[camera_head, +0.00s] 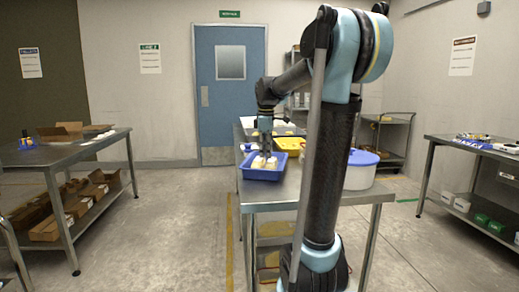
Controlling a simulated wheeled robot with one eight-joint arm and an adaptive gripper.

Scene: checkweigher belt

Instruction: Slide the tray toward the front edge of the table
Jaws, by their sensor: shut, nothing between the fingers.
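A blue tray (262,174) with raised sides sits near the left edge of the metal table (290,196) in the middle. Pale yellowish items (260,162) lie in it. My gripper (266,154) points down over the blue tray, its fingertips at or just above the items; I cannot tell whether it touches them. It is shut with nothing in it. A yellow tray (289,143) lies farther back on the same table, partly hidden by my arm.
A white tub with a blue lid (362,158) stands on the table, right of my arm. Side tables stand at left (50,156) and right (470,147), with boxes on their lower shelves. A wheeled rack (388,125) stands behind. The floor at left is clear.

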